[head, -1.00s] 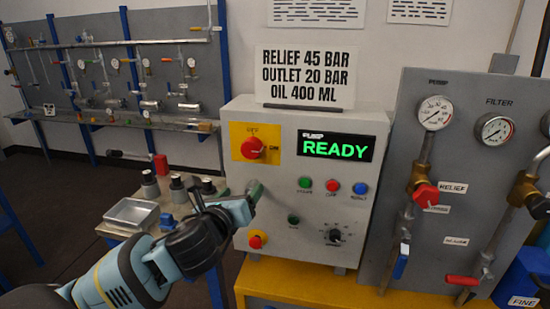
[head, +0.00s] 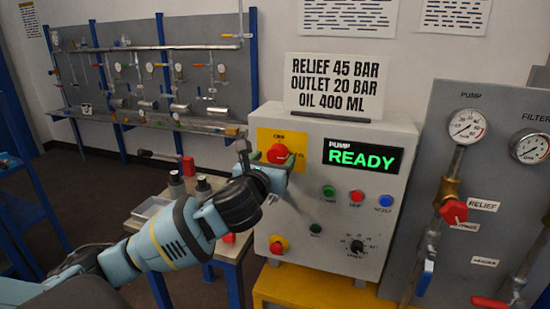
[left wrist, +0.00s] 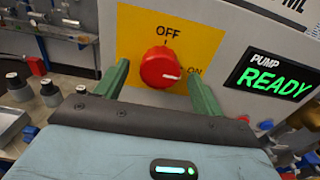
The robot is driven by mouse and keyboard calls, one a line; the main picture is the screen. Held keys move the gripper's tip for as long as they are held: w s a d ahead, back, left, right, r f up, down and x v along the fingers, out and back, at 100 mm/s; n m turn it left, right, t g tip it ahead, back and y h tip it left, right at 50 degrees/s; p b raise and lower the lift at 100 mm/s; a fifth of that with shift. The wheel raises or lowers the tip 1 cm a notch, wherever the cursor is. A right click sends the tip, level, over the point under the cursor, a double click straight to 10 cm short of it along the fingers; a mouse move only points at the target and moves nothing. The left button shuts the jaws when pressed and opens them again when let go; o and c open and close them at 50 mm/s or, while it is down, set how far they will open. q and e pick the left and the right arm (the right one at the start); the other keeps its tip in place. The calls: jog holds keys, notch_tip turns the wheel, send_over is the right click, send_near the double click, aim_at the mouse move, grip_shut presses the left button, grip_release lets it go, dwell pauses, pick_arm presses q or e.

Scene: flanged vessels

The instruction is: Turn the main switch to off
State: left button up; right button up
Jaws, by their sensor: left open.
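The main switch (head: 278,153) is a red round knob on a yellow plate at the upper left of the grey pump cabinet. In the left wrist view the red knob (left wrist: 161,67) has a white mark pointing right, toward ON; OFF is printed above it. My left gripper (head: 267,158) is in front of the switch, partly covering it. In the left wrist view its two green fingers (left wrist: 160,85) are spread on either side of the knob, apart from it. My right gripper is in neither view.
The pump display (head: 362,157) reads READY. Buttons, a dial (head: 357,247) and a red knob on yellow (head: 278,245) sit below. A sign (head: 335,86) stands on the cabinet. A gauge panel (head: 480,190) stands right; a small table with a tray (head: 150,210) is left.

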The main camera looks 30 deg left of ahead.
pick_arm(q)
jog(key=shift+x, duration=0.8)
jog(key=c, duration=1)
